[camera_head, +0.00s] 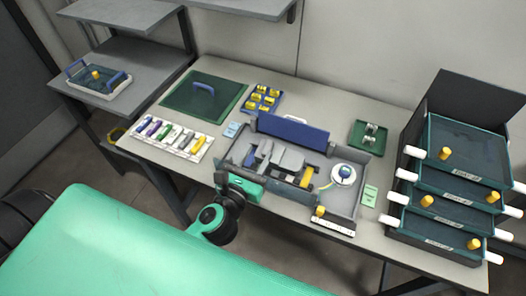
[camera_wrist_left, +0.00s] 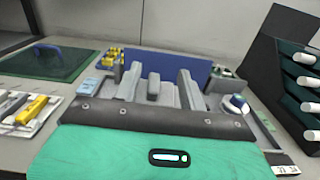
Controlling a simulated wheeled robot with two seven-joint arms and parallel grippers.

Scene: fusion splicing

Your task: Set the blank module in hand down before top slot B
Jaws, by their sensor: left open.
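My left gripper (camera_head: 277,160) reaches over the grey work tray (camera_head: 346,207) at the front middle of the table. Its grey fingers are spread apart, and it also shows in the left wrist view (camera_wrist_left: 157,88). A small grey block (camera_wrist_left: 153,84) shows between the fingers there; I cannot tell whether it touches them. I cannot make out a blank module held in the hand. The rack (camera_head: 460,92) at the right has stacked dark green trays (camera_head: 465,150) with white handles and yellow knobs. Their labels are too small to read, so slot B cannot be picked out. My right gripper does not show.
A blue panel (camera_head: 292,131) stands behind the gripper. A white round spool (camera_head: 343,174) sits in the work tray's right part. A white holder (camera_head: 172,149) with coloured pieces and a green mat (camera_head: 180,96) lie left. A small green tray (camera_head: 357,134) stands near the rack.

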